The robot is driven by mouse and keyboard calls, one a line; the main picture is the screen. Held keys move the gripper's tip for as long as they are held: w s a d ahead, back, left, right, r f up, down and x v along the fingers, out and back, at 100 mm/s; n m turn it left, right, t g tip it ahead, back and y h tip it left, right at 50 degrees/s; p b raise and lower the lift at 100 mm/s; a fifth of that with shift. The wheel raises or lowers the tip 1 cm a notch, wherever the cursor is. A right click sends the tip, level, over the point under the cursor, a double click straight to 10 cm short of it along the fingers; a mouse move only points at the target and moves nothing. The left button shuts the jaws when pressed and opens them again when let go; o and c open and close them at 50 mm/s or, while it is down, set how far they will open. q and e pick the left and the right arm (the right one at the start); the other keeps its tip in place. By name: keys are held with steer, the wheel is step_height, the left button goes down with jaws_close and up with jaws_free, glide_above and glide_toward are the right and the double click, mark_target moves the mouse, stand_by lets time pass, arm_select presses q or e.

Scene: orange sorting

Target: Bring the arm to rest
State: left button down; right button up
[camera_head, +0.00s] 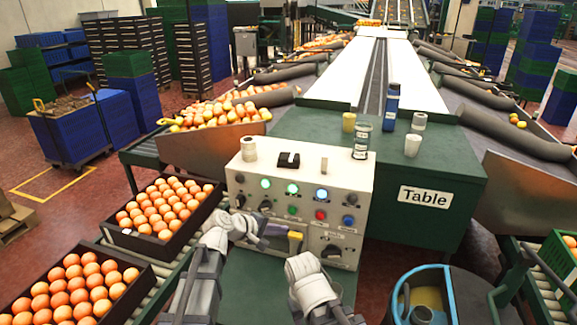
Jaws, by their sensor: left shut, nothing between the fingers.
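My left arm comes up from the lower edge in front of the control panel (243,181). Its gripper (266,243) is shut and empty, low before the panel's front face, pointing right. I cannot tell whether it touches the panel. My right arm (312,284) stands to the right of it, over the green surface. The right gripper cannot be made out.
Black crates of oranges (164,212) and (70,291) sit on rollers at left. A blue bottle (391,107), a can (361,141) and cups (412,146) stand on the green table (455,170). A blue-rimmed bin (447,279) is at lower right.

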arm_select(q)
steer(key=s+d+f+m+g+y+p, duration=0.2)
steer(key=s+m+g+y+p, duration=0.25)
steer(key=s, duration=0.75)
steer(key=s+a+m+g+y+p, duration=0.1)
steer(key=s+a+m+y+p, duration=0.1)
steer(key=s, duration=0.4)
steer(key=s+a+r+m+g+y+p, duration=0.1)
steer(key=s+a+m+y+p, duration=0.1)
steer(key=s+a+m+y, duration=0.2)
steer(key=s+m, duration=0.2)
steer(key=s, duration=0.1)
steer(key=shift+a+r+g, duration=0.15)
steer(key=shift+a+g, duration=0.15)
steer(key=shift+g, duration=0.05)
arm_select(e)
step_height(320, 180, up, 9)
steer(key=shift+r, duration=0.1)
stand_by(0.6)
